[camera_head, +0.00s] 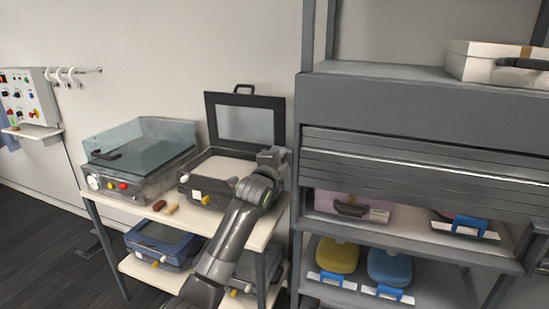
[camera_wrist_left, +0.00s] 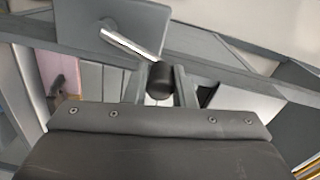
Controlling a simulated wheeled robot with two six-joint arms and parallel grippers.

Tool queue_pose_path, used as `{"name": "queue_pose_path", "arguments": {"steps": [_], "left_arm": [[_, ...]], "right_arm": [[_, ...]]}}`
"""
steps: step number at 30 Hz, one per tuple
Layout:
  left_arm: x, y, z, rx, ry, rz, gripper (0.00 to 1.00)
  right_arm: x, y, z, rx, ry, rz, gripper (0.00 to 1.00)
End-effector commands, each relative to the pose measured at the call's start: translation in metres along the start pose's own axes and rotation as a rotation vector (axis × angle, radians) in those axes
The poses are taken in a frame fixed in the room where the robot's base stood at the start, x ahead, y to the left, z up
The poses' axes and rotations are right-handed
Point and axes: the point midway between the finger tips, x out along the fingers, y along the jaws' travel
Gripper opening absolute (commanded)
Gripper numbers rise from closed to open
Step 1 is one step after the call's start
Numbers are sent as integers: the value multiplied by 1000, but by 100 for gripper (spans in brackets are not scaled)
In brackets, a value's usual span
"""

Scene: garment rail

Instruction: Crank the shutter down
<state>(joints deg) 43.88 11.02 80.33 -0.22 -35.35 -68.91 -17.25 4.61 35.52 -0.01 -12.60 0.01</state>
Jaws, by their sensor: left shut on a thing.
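The grey slatted shutter (camera_head: 430,165) hangs part way down below the housing of the tall grey shelf unit. Its lower edge slopes down to the right in the picture, and the shelf space below it is open. The crank (camera_wrist_left: 132,41) shows in the left wrist view as a silver rod from a grey plate, ending in a dark round knob (camera_wrist_left: 160,76). My left gripper (camera_head: 273,156) is at the left side of the unit. In the wrist view its fingers (camera_wrist_left: 168,88) are shut on the crank knob. The crank is hidden in the head view. My right gripper is out of view.
Under the shutter sit a pink case (camera_head: 352,207) and a blue-handled item (camera_head: 468,226). Yellow (camera_head: 338,255) and blue (camera_head: 390,267) items stand lower. Left is a bench (camera_head: 232,222) with a clear-lidded box (camera_head: 140,150) and an open-lidded case (camera_head: 205,190), close to my arm.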

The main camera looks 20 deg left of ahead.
Motion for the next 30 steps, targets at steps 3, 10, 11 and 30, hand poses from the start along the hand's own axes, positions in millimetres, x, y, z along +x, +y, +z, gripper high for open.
{"name": "queue_pose_path", "arguments": {"steps": [3,10,11,30], "left_arm": [[0,3,-6,72,0,1,0],[0,8,-11,171,-4,2,0],[0,8,-12,179,-4,2,0],[0,11,-14,213,-5,3,27]], "right_arm": [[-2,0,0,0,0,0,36],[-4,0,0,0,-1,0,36],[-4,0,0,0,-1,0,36],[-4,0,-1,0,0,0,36]]}}
